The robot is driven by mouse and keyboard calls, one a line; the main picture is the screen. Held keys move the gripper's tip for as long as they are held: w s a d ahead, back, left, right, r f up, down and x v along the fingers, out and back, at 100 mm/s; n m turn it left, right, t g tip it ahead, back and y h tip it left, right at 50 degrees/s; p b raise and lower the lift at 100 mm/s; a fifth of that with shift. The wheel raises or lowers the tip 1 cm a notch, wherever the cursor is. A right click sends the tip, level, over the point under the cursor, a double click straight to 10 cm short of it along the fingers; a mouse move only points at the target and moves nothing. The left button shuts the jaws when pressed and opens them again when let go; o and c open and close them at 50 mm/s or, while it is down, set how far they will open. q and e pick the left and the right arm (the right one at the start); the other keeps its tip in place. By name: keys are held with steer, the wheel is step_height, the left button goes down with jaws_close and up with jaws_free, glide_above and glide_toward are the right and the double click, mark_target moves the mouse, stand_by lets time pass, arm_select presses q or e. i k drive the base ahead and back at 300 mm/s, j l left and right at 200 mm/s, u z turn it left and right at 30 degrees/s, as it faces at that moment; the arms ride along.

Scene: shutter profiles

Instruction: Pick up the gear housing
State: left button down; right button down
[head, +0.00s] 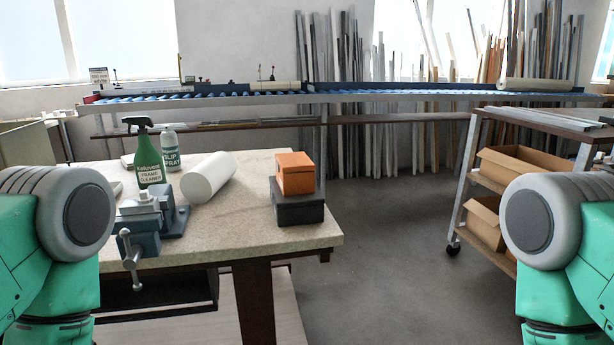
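I cannot tell for certain which thing is the gear housing. An orange block-like box (295,173) sits on top of a dark grey box (299,209) near the right end of the workbench (245,238). A grey-blue vise (145,222) with a metal handle stands at the bench's front left edge, with a small block at its jaws. Only green and grey links of my two arms show, at the left and right edges. Neither gripper is in view.
A green spray bottle (147,155), a white-grey bottle (169,148) and a white roll (208,177) stand or lie behind the vise. A shelf cart (535,121) with cardboard boxes (525,165) is at right. Open floor (385,255) lies between bench and cart.

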mark_target(128, 206)
steer(key=j+u, duration=0.1)
steer(key=u, duration=0.85)
steer(key=i+j, duration=0.2)
steer(key=j, duration=0.15)
steer(key=i+j, duration=0.2)
steer(key=j, duration=0.15)
steer(key=i+j, duration=0.2)
steer(key=j, duration=0.15)
